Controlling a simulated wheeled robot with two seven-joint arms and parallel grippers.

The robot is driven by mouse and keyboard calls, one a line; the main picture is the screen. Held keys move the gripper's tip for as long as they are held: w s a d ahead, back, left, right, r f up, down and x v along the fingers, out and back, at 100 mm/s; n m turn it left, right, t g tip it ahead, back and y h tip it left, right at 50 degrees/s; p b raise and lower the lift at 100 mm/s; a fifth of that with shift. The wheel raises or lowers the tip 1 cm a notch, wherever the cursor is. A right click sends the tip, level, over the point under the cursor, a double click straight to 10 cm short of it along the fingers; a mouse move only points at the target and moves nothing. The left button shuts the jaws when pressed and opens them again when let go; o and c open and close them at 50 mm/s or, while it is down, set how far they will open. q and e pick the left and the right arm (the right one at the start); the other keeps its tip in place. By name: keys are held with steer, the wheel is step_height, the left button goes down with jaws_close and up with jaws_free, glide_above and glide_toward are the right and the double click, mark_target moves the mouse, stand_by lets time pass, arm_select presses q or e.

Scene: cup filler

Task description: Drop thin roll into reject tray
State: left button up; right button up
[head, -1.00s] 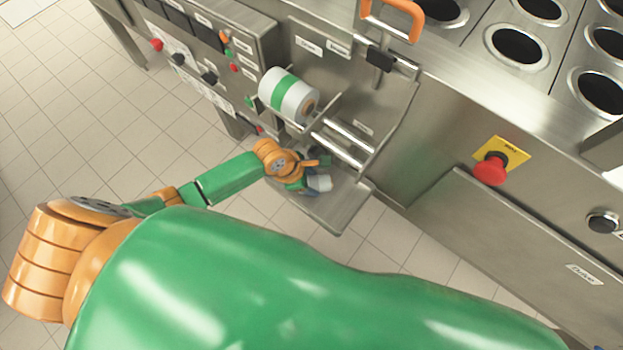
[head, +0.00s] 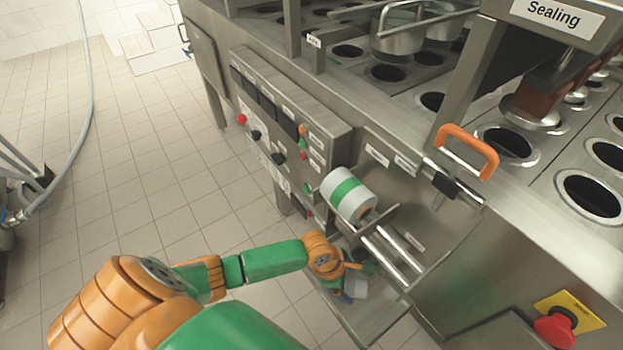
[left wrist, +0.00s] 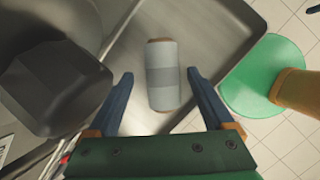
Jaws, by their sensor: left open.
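The thin roll (left wrist: 164,76), grey-white with a darker band and brown core ends, lies over the metal reject tray (left wrist: 215,38) in the left wrist view. My left gripper (left wrist: 160,92) is open, with one finger on each side of the roll and gaps between. Whether the roll rests on the tray floor is hard to tell. In the head view my left gripper (head: 348,284) is low over the tray (head: 378,318), and the small roll (head: 355,289) shows beside the fingers, partly hidden. My right gripper is not in view.
A thick white roll with a green band (head: 348,194) sits on the machine above the tray, beside bare metal rods (head: 390,254). A dark faceted object (left wrist: 55,88) stands left of the fingers. An orange handle (head: 467,152) and a red stop button (head: 555,328) are to the right.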

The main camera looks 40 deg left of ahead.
arm_select(q)
steer(key=p+v, duration=0.2)
steer(key=v, duration=0.2)
steer(key=shift+w+d+r, duration=0.1)
steer(key=shift+w+r, duration=0.05)
steer(key=shift+r, duration=0.15)
steer(key=s+a, duration=0.7)
steer(key=a, duration=0.2)
steer(key=s+a+f+m+y, duration=0.25)
steer(key=a+f+m, duration=0.25)
steer(key=f+m, duration=0.4)
steer(key=s+d+f+m+g+y, duration=0.1)
steer(key=s+d+f+m, duration=0.2)
steer(key=s+f+m, duration=0.35)
steer(key=s+d+f+m+g, duration=0.1)
steer(key=s+d+f+m, duration=0.25)
steer(key=s+m, duration=0.65)
step_height(320, 180, up, 6)
steer(key=p, duration=0.7)
steer(key=shift+w+a+f, duration=0.2)
